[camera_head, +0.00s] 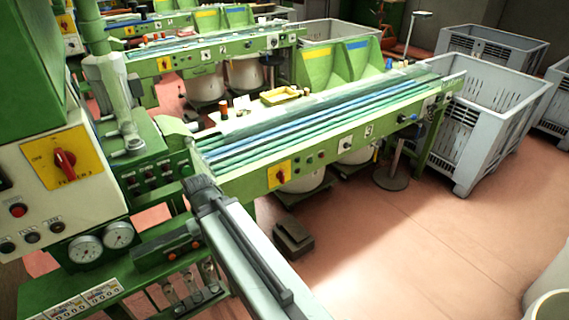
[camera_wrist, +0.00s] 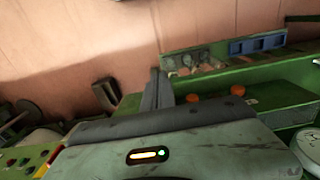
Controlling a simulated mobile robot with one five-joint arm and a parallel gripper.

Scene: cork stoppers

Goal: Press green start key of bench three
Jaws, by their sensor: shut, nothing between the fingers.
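My gripper (camera_wrist: 158,90) shows in the wrist view as two dark fingers shut together, with nothing between them. It hangs over green machinery, just left of two orange knobs (camera_wrist: 193,98); whether it touches anything I cannot tell.
A green and cream machine (camera_head: 60,170) with gauges (camera_head: 86,248) stands close at left; its orange knobs (camera_head: 172,255) sit beside my arm. A dark pedal (camera_head: 293,238) lies on the floor. Grey crates (camera_head: 490,110) stand at right. The pink floor (camera_head: 430,240) at front right is mostly free.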

